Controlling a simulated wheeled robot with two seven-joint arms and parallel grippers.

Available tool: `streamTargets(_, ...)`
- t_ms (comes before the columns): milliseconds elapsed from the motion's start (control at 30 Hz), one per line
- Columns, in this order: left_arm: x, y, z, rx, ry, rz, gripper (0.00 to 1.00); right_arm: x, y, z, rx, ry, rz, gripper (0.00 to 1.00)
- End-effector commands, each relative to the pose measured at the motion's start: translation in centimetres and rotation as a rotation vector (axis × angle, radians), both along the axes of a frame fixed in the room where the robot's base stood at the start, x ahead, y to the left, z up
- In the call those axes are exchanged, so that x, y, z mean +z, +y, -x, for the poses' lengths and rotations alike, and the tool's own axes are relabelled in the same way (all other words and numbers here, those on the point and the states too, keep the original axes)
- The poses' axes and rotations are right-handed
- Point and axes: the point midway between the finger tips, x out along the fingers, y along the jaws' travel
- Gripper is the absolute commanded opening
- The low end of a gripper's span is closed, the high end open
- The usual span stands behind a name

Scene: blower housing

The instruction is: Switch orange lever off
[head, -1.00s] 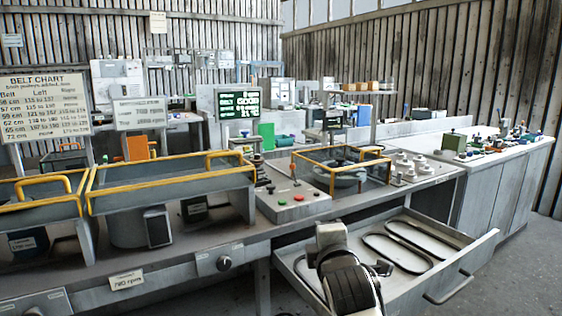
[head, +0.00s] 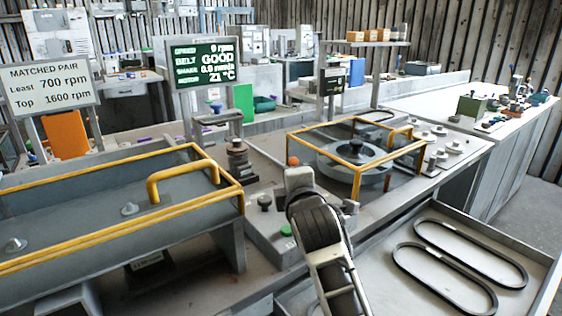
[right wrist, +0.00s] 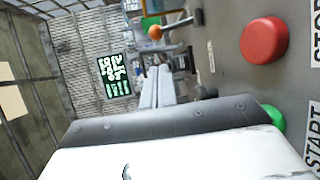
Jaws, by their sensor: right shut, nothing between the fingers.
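The orange lever's round knob (head: 293,160) shows just above my right wrist in the head view. It also shows in the right wrist view (right wrist: 155,32), on a pale shaft near the top. My right gripper (right wrist: 157,86) is shut and empty, its fingers pointing toward the lever side of the panel with a gap before the knob. In the head view my arm hides its fingertips and the lever's base. The control panel (head: 262,232) carries a green START button (head: 287,230). A red STOP button (right wrist: 265,40) shows in the right wrist view. My left gripper is out of view.
A yellow-framed clear guard (head: 355,150) covers a round housing right of the lever. A yellow-railed cover (head: 110,205) stands left. An open drawer (head: 395,300) holds two black belts (head: 445,275). A green readout screen (head: 205,65) stands behind the panel.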

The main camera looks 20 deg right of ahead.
Motion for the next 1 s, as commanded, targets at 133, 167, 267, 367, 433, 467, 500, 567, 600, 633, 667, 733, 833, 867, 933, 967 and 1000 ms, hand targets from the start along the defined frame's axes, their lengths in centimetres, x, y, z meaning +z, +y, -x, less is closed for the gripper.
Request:
streamTargets(133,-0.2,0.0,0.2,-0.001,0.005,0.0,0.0,0.0,0.0,0.0,0.0,0.0,0.0,0.0)
streamTargets(167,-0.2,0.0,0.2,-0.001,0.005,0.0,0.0,0.0,0.0,0.0,0.0,0.0,0.0,0.0)
streamTargets(267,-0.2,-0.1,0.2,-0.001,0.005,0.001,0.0,-0.1,-0.1,-0.5,0.0,0.0,0.0,0.0)
streamTargets(367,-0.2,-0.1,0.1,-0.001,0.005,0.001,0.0,-0.2,-0.2,-1.7,0.0,0.001,0.0,0.0)
streamTargets(433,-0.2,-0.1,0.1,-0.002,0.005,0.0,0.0,-0.4,-0.4,-2.9,0.0,0.001,-0.001,0.0)
streamTargets(467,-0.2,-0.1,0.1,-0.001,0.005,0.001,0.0,-0.5,-0.4,-3.4,0.0,0.001,0.0,0.0)
streamTargets(500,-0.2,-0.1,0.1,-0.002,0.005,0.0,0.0,-0.6,-0.5,-4.2,0.0,0.001,-0.001,0.0)
streamTargets(567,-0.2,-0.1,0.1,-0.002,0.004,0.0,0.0,-0.8,-0.6,-5.3,0.0,0.001,-0.002,0.0)
streamTargets(600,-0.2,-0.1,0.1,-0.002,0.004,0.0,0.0,-0.9,-0.7,-5.9,0.0,0.001,-0.001,0.0)
streamTargets(633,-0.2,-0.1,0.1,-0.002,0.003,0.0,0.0,-1.0,-0.8,-6.4,0.0,0.001,-0.001,0.0)
streamTargets(667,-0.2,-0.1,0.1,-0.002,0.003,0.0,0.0,-1.1,-0.8,-6.9,0.0,0.001,-0.001,0.0)
streamTargets(733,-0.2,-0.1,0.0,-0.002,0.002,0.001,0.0,-1.2,-0.9,-7.8,0.001,0.001,-0.001,0.0)
streamTargets(833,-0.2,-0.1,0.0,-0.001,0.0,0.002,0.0,-1.4,-1.1,-8.9,0.0,0.001,0.0,0.0)
streamTargets(867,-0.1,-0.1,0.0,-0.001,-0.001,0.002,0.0,-1.5,-1.2,-9.1,0.0,0.001,0.0,0.0)
streamTargets(933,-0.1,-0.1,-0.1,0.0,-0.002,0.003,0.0,-1.5,-1.2,-9.5,0.0,-0.001,0.001,0.0)
streamTargets(967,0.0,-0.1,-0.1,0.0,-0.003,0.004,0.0,-1.6,-1.2,-9.6,0.0,0.0,0.001,0.0)
streamTargets(1000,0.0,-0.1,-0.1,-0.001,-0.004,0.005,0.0,-1.6,-1.2,-9.7,0.001,0.0,0.001,0.0)
